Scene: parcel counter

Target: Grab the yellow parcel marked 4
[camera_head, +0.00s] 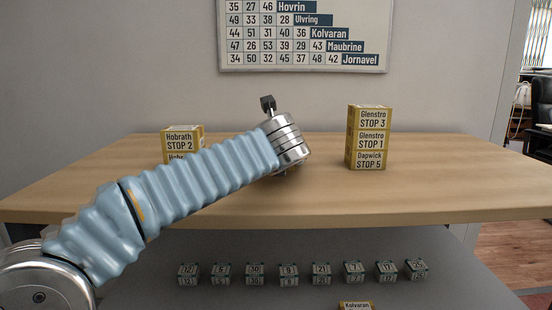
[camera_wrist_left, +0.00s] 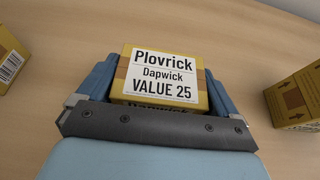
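In the left wrist view a yellow parcel (camera_wrist_left: 160,75) shows a white label reading "Plovrick, Dapwick, VALUE 25". I see no 4 on any face that shows. My left gripper (camera_wrist_left: 160,88) has its blue fingers along both sides of this parcel. No clear gap shows, but I cannot tell whether the fingers press on it. In the head view my left arm reaches over the table, and its wrist hides the gripper and this parcel. My right gripper is not in view.
On the wooden table (camera_head: 450,180), a yellow stack (camera_head: 369,137) reads "STOP 3", "STOP 1", "STOP 5". "Hobrath STOP 2" parcels (camera_head: 182,139) stand left, partly behind my arm. Another yellow parcel (camera_wrist_left: 298,97) is close right of the gripper. Small numbered blocks (camera_head: 289,275) line the lower front.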

